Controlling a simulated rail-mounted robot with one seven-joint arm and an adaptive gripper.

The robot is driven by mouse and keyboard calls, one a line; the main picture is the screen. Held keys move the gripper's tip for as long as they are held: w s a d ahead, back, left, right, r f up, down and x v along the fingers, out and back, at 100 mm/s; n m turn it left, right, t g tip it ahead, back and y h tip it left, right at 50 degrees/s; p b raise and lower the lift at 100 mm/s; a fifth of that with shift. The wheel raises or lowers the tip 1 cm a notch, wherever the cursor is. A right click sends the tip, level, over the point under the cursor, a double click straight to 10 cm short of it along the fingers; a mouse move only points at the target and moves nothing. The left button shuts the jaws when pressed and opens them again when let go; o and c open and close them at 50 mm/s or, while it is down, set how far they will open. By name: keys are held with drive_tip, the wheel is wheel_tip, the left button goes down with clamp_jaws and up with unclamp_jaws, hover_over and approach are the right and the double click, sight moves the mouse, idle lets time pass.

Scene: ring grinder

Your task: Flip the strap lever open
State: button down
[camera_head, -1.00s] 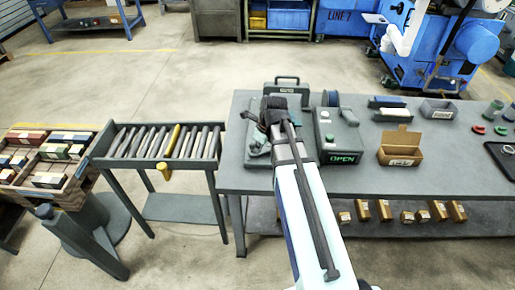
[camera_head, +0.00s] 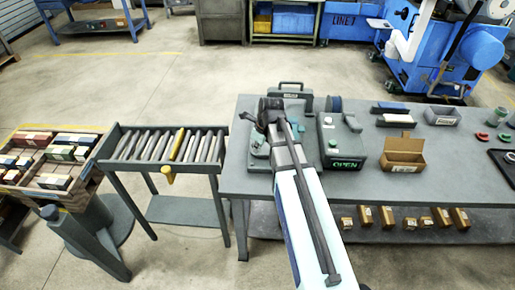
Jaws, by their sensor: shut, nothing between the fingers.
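My gripper (camera_head: 272,108) is at the end of my arm over the left part of the grey bench (camera_head: 380,180). It is dark and seen from behind, over a grey-green device (camera_head: 258,148) that the arm partly covers. The strap lever cannot be made out; it may be hidden behind my gripper and wrist. Whether my gripper touches the device cannot be told from this view.
Right of my gripper stands a grey-green box with a lit OPEN sign (camera_head: 346,163). Behind is a case with a handle (camera_head: 291,90). An open cardboard box (camera_head: 403,152) stands further right. A roller rack (camera_head: 168,150) adjoins the bench's left side.

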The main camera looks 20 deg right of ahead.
drive_tip(key=shift+w+r, duration=0.1)
drive_tip(key=shift+w, duration=0.05)
drive_tip(key=s, duration=0.5)
drive_tip(key=a+b+v, duration=0.1)
drive_tip(key=b+v, duration=0.1)
drive_tip(key=v, duration=0.7)
drive_tip(key=shift+a+r, duration=0.2)
drive_tip(key=shift+a, duration=0.35)
drive_tip(key=shift+a, duration=0.1)
